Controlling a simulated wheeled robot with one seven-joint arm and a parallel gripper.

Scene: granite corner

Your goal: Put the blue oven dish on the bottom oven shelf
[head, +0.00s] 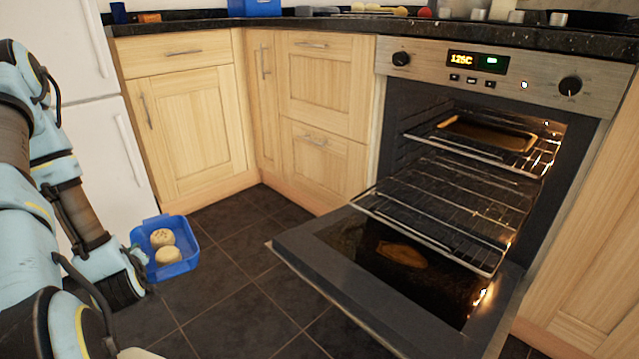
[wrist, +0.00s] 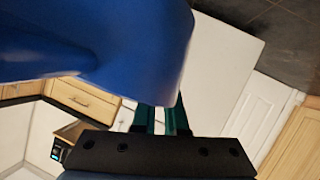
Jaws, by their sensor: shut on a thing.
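The blue oven dish (head: 178,270) holds two pale round buns and is at the left in the head view, in front of the white fridge. It looks roughly level. It also fills the upper left of the wrist view (wrist: 100,45), very close. My gripper (wrist: 162,118) is shut on the dish's edge; the exact contact is partly hidden by the dish. The bottom oven shelf (head: 430,203) is a bare wire rack pulled out over the open oven door (head: 335,265), right of the dish and well apart from it.
The upper oven rack (head: 425,137) carries a brown tray (head: 490,133). The oven's display (head: 478,62) reads 125C. Wooden cabinets (head: 200,120) and a dark worktop (head: 200,25) with several items stand behind. Tiled floor (head: 255,300) lies clear between dish and oven door.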

